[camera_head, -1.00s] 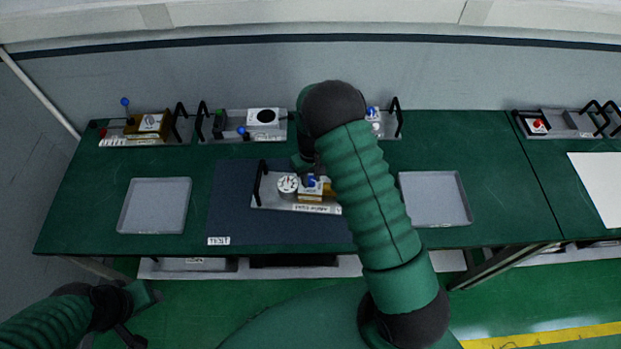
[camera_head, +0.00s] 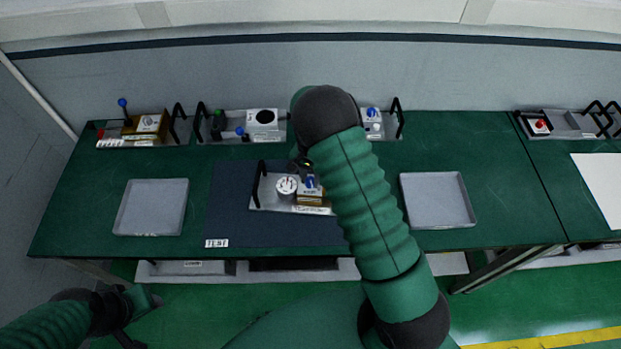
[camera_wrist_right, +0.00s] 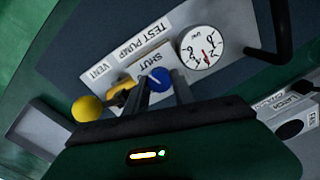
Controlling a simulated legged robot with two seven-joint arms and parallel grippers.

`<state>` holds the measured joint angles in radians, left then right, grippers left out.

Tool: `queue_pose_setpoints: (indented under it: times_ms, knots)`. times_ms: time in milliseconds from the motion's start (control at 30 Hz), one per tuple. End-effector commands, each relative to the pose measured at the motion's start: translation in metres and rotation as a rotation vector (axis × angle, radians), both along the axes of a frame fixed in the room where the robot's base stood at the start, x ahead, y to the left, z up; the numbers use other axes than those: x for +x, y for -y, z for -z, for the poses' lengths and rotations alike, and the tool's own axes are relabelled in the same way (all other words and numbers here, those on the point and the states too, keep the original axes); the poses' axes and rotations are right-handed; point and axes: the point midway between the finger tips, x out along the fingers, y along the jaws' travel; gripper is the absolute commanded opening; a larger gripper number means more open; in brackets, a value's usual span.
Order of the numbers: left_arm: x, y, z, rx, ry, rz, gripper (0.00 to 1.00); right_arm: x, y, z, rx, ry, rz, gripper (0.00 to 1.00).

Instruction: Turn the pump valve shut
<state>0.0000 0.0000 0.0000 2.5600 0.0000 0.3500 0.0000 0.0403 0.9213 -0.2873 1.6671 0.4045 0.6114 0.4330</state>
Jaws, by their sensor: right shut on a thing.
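The test pump unit (camera_head: 268,205) stands on the dark mat in the head view, with a round white gauge (camera_head: 286,187) and a blue valve knob (camera_head: 310,181). In the right wrist view the blue knob (camera_wrist_right: 158,79) sits beside a label reading SHUT, with the gauge (camera_wrist_right: 203,47) to its right. My right gripper (camera_wrist_right: 164,82) is shut on the blue knob, a finger on each side. The pointer's exact angle on the knob is hard to read. In the head view my right arm hides part of the unit. My left gripper (camera_head: 138,318) hangs off the bench's front, apart from everything; its jaws are unclear.
A yellow ball (camera_wrist_right: 87,108) is near the VENT label. A black handle (camera_head: 258,186) rises at the unit's left end. Empty grey trays stand left (camera_head: 152,207) and right (camera_head: 437,201) of the mat (camera_head: 228,220). Several other units line the bench's back.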

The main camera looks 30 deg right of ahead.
Motion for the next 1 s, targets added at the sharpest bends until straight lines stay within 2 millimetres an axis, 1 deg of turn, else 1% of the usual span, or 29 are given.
queue_pose_setpoints:
  times_ms: [200, 500, 733, 1000]
  knots:
    - [0.0, 0.0, -0.0001, 0.0, 0.0, 0.0, 0.42, 0.0007, -0.0002, -0.0005, 0.0, 0.001, 0.171, 0.0]
    - [0.0, 0.0, -0.0005, 0.0, 0.0, 0.0, 0.42, 0.0007, -0.0001, -0.0005, -0.001, 0.001, 0.322, 0.0]
    - [0.0001, 0.0, -0.0006, 0.0, 0.0, 0.0, 0.42, 0.0006, 0.0002, -0.0004, -0.001, 0.001, 0.366, 0.0]
    - [0.0, 0.0, -0.0006, 0.0, 0.0, 0.0, 0.42, 0.0004, 0.0001, -0.0003, -0.001, 0.001, 0.372, 0.0]
